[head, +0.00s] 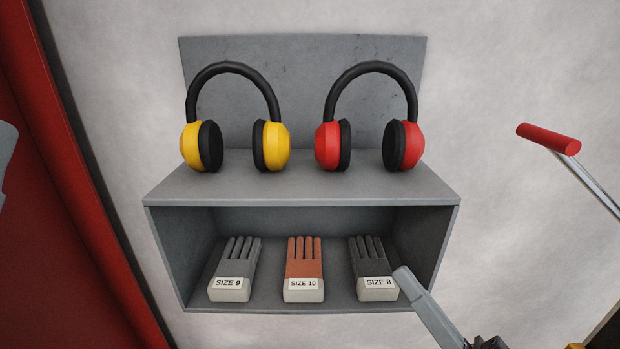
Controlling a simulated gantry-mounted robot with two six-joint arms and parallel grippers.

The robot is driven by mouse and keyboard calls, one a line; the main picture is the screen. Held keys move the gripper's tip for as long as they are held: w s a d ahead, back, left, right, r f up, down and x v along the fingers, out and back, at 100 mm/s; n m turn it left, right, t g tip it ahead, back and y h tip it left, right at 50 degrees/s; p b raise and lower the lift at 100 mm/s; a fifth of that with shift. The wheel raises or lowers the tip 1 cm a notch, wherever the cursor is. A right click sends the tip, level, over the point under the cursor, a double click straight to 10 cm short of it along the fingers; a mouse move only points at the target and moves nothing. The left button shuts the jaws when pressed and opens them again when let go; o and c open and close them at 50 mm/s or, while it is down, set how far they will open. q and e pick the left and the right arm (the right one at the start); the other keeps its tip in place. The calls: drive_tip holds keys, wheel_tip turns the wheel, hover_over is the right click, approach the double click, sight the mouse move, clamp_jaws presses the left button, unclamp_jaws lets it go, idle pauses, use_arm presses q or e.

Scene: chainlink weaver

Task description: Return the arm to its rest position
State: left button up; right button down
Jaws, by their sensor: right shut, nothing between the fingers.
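My right gripper (408,280) comes in from the bottom edge, right of centre. It is shut with nothing in it. Its fingertips overlap the lower right of the shelf in the picture, beside the dark glove marked SIZE 8 (370,262). I cannot tell whether it touches the glove or the shelf. Most of the right arm lies outside the picture.
A grey wall shelf (300,180) carries yellow earmuffs (275,146) and red earmuffs (328,146) on top. Gloves marked SIZE 9 (236,265) and SIZE 10 (303,262) lie in its lower compartment. A red-handled lever (549,138) sticks out at right.

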drive_tip(key=s+a+r+n+t+y+p, duration=0.1)
drive_tip(key=a+r+n, duration=0.1)
drive_tip(key=r, duration=0.5)
drive_tip(key=s+a+r+n+t+p, duration=0.1)
drive_tip(key=s+r+n, duration=0.1)
drive_tip(key=r, duration=0.6)
drive_tip(key=s+d+r+m+t+h, duration=0.2)
drive_tip(key=s+d+r+t+h, duration=0.2)
drive_tip(key=d+r+t+h, duration=0.35)
use_arm(q)
wheel_tip(320, 180, up, 41)
drive_tip(key=p, duration=3.8)
use_arm(e)
wheel_tip(320, 180, up, 38)
drive_tip(key=a+g+h, duration=0.1)
drive_tip(key=g+h, duration=0.1)
drive_tip(key=h, duration=0.1)
drive_tip(key=shift+r+m, duration=0.15)
drive_tip(key=shift+m, duration=0.15)
use_arm(q)
drive_tip(key=shift+r, duration=0.15)
